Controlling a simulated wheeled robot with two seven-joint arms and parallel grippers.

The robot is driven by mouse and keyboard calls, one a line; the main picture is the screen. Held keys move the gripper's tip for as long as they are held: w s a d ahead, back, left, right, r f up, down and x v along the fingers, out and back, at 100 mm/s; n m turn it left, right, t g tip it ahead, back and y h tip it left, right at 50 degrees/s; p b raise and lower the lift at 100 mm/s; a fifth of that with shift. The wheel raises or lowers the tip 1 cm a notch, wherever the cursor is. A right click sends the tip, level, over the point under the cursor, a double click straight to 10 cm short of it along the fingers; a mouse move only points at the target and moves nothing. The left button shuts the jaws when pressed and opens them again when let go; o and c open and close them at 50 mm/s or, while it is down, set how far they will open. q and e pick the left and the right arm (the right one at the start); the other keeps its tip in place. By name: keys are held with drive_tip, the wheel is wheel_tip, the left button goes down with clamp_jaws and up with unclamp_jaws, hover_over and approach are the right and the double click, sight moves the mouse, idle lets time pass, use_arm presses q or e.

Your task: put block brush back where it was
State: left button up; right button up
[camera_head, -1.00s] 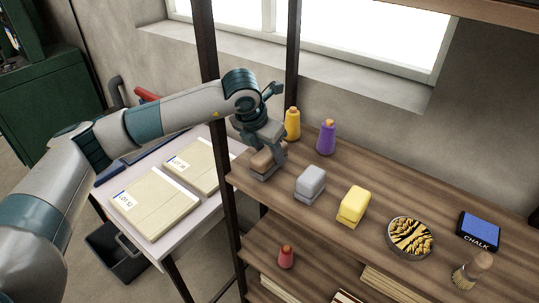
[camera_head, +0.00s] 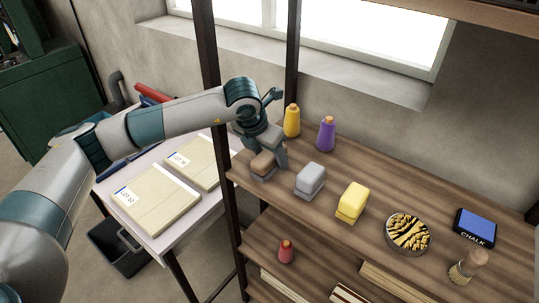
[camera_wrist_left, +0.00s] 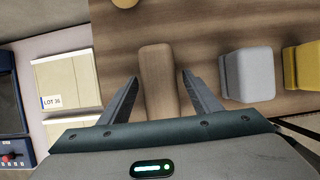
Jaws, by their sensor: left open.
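A brown wooden block brush (camera_head: 262,164) with a greyish underside sits upright at the left end of the upper shelf board. In the left wrist view the brush (camera_wrist_left: 158,75) lies between the two spread fingers, with a gap on each side. My left gripper (camera_head: 264,150) is open and just above and behind the brush in the head view; it also shows in the wrist view (camera_wrist_left: 158,88). The gripper partly hides the far end of the brush. My right gripper is not in view.
To the right of the brush stand a grey block (camera_head: 310,180), a yellow block (camera_head: 352,201), a round striped dish (camera_head: 408,233), a chalk box (camera_head: 475,227) and a round brush (camera_head: 467,267). Yellow (camera_head: 292,121) and purple (camera_head: 326,134) thread cones stand behind. A dark post (camera_head: 222,150) is close left.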

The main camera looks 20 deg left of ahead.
use_arm(q)
drive_tip(key=shift+r, duration=0.1)
drive_tip(key=shift+s+r, duration=0.1)
drive_tip(key=shift+r, duration=0.1)
drive_tip(key=b+v, duration=0.5)
drive_tip(key=v, duration=0.5)
drive_tip(key=shift+b+v, duration=0.4)
drive_tip(key=shift+v, duration=0.35)
